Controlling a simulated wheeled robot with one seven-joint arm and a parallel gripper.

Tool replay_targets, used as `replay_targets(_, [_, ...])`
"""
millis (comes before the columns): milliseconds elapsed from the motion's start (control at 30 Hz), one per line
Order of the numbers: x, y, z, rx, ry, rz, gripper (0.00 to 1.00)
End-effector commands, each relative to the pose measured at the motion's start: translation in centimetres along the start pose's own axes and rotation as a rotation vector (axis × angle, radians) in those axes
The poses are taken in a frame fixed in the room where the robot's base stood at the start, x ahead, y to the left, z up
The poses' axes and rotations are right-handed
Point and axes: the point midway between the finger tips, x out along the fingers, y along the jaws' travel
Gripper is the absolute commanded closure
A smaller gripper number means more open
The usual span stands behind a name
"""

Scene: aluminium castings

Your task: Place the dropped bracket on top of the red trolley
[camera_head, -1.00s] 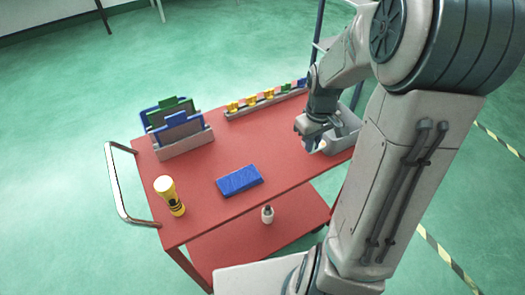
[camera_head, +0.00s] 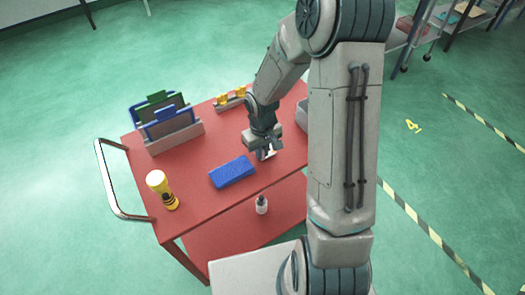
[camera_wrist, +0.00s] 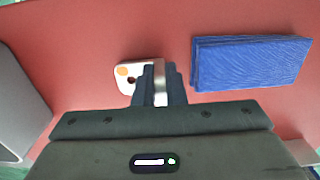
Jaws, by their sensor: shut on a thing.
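The red trolley (camera_head: 205,205) stands in front of me, with a flat top and a lower shelf. My gripper (camera_head: 268,150) is over the right part of its top, beside a blue cloth stack. In the wrist view my gripper (camera_wrist: 157,85) is shut on the bracket (camera_wrist: 130,78), a small pale metal piece with a hole and an orange spot. The fingers hide part of the bracket. In the head view only a pale bit of the bracket (camera_head: 271,155) shows below the fingers. I cannot tell whether it touches the trolley top.
The blue cloths (camera_head: 232,172) lie left of my gripper. A yellow torch (camera_head: 162,190), a file holder (camera_head: 175,137) and a row of coloured items (camera_head: 232,97) stand on the top. A grey bin (camera_head: 302,114) is at right, partly hidden by my arm. Red surface around the cloths is clear.

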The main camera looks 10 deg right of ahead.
Motion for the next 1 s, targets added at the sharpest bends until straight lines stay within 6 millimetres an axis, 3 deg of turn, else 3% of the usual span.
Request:
replay_targets(433, [1.0, 0.0, 0.0, 0.000, 0.001, 0.000, 1.00])
replay_targets(533, [0.8, 0.0, 0.0, 0.000, 0.000, 0.000, 0.68])
replay_targets(833, [0.7, 0.0, 0.0, 0.000, 0.000, 0.000, 0.68])
replay_targets(1000, [-0.6, 0.1, 0.0, 0.001, 0.003, 0.002, 0.68])
